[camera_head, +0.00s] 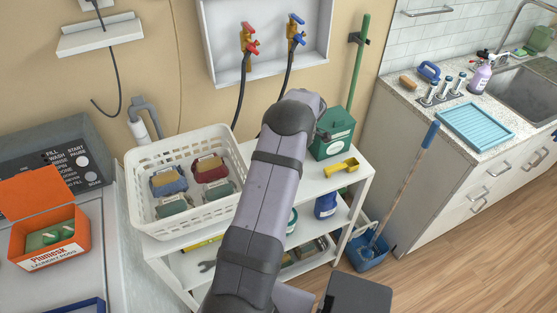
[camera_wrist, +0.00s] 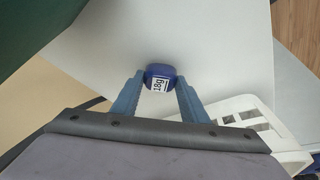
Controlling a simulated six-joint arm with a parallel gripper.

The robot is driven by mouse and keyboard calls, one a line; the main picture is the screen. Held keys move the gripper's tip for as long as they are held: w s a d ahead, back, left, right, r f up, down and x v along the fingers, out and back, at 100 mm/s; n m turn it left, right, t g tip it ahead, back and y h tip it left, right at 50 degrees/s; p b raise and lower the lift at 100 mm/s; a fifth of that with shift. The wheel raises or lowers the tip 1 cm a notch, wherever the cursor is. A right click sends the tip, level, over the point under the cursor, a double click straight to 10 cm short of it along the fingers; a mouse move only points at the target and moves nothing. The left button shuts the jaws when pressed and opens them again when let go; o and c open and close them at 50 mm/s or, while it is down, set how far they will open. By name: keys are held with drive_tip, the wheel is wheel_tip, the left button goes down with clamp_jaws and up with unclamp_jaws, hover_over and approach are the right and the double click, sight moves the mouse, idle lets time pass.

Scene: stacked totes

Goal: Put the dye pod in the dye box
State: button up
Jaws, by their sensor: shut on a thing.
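The dye pod appears to be a small dark blue, round piece with a white "18g" label (camera_wrist: 159,78). It sits between the two blue fingers of my gripper (camera_wrist: 160,84), which is shut on it, over a plain white surface in the wrist view. The pod and fingers are hidden behind my arm in the head view. No box is readably marked as the dye box. A blue-edged container (camera_head: 76,306), cut off at the lower left, and a green box (camera_head: 333,133) on the white shelf unit are in view; I cannot tell which is meant.
A white basket (camera_head: 143,216) with several wrapped bundles stands on the shelf unit. An orange laundry pod box (camera_head: 48,259) sits on the washer at left. Taps (camera_head: 249,38) hang above.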

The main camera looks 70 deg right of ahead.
wheel_tip(320, 180, up, 10)
drive_tip(key=b, duration=0.3)
drive_tip(key=w+a+r+b, duration=0.1)
drive_tip(key=w+b, duration=0.2)
drive_tip(key=w, duration=0.3)
drive_tip(key=w+a+r+b, duration=0.2)
drive_tip(key=w, duration=0.3)
drive_tip(key=w+a+r+n+y+b, duration=0.1)
drive_tip(key=w+a+r+n+b, duration=0.2)
drive_tip(key=w+a+b, duration=1.25)
drive_tip(key=w+a+n+y+b, duration=0.1)
drive_tip(key=w+a, duration=0.1)
drive_tip(key=a, duration=1.2)
drive_tip(key=w+a+n, duration=0.2)
drive_tip(key=a, duration=1.2)
drive_tip(key=s+a+n+g+y+b, duration=0.1)
drive_tip(key=s+a+b, duration=0.35)
drive_tip(key=a, duration=0.45)
drive_tip(key=s+a+n+b, duration=0.25)
drive_tip(key=s+a, duration=0.25)
drive_tip(key=a, duration=0.4)
drive_tip(key=shift+m, duration=0.35)
drive_tip(key=shift+s+d+f+b, duration=0.1)
drive_tip(key=shift+f+b, duration=1.05)
drive_tip(key=shift+f, duration=1.15)
drive_tip(key=shift+s+f+b, duration=0.1)
drive_tip(key=shift+f+b, duration=1.05)
drive_tip(key=shift+f, duration=1.15)
